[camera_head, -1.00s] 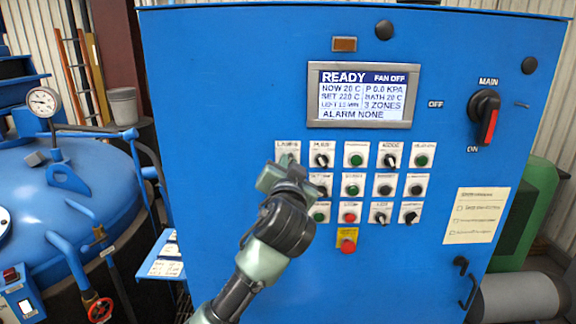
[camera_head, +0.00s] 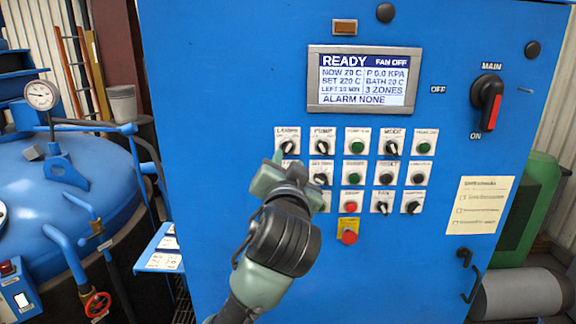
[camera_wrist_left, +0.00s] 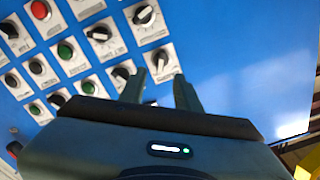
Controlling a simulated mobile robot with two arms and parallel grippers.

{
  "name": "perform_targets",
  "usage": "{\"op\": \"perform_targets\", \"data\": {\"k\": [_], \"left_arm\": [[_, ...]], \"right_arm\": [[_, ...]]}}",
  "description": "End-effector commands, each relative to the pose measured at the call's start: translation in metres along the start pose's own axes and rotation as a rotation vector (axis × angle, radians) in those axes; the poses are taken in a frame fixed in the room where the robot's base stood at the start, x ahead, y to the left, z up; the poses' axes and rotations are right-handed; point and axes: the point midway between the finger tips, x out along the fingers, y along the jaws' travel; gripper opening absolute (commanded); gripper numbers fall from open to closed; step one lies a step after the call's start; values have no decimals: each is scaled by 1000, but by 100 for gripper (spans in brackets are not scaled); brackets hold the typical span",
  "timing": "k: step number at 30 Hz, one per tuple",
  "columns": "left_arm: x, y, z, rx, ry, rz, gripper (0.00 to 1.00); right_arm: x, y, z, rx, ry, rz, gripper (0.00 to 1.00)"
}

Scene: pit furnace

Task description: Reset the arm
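My left arm comes up from the bottom of the head view, and its gripper (camera_head: 279,160) is in front of the left column of the blue control panel (camera_head: 230,80). It is just below the lamps knob (camera_head: 287,147) and hides part of the switches there. In the left wrist view the two fingers (camera_wrist_left: 160,82) stand apart with nothing held between them. A black knob (camera_wrist_left: 160,60) shows beyond the fingertips; contact cannot be told. My right gripper is in neither view.
The panel screen (camera_head: 361,79) reads READY, FAN OFF, ALARM NONE. The main switch (camera_head: 487,103) is at the right, and a red emergency button (camera_head: 348,237) sits below the rows. A blue vessel (camera_head: 70,200) with a gauge (camera_head: 41,96) stands at the left.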

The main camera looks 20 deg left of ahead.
Motion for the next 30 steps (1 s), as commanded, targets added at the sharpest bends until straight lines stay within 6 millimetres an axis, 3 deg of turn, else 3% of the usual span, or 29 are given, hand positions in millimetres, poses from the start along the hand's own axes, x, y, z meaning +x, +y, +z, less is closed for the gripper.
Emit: {"op": "perform_targets", "data": {"k": [12,14,16,20,23,26,30], "left_arm": [[-6,0,2,0,-4,2,33],[-6,4,10,-2,-18,14,33],[-7,14,30,-5,-55,44,33],[-18,46,102,-20,-183,148,33],[-41,73,171,-39,-314,245,33],[-74,96,236,-61,-448,338,33],[-136,118,318,-90,-637,454,33]], "right_arm": [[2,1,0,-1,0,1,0],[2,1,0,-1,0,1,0],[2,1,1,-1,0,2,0],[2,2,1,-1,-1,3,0],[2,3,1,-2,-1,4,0],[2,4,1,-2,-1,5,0],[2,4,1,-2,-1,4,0]]}}
